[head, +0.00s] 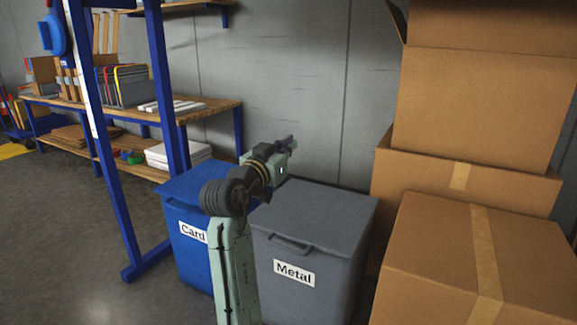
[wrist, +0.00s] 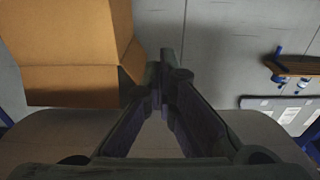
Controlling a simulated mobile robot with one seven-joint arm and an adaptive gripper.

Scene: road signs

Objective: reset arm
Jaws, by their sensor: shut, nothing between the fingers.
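My gripper (head: 292,142) is at the end of my pale green arm, raised above the two bins in the head view. In the wrist view the fingers of my gripper (wrist: 160,72) come together at their tips. They are shut with nothing between them. Below are a blue bin (head: 186,240) labelled "Card" and a grey bin (head: 335,215) labelled "Metal", both with lids closed. My arm hides part of both bins. My gripper appears apart from everything around it.
Cardboard boxes (head: 480,110) are stacked at the right; one also shows in the wrist view (wrist: 70,45). A grey wall (head: 310,80) is behind. The left floor is clear.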

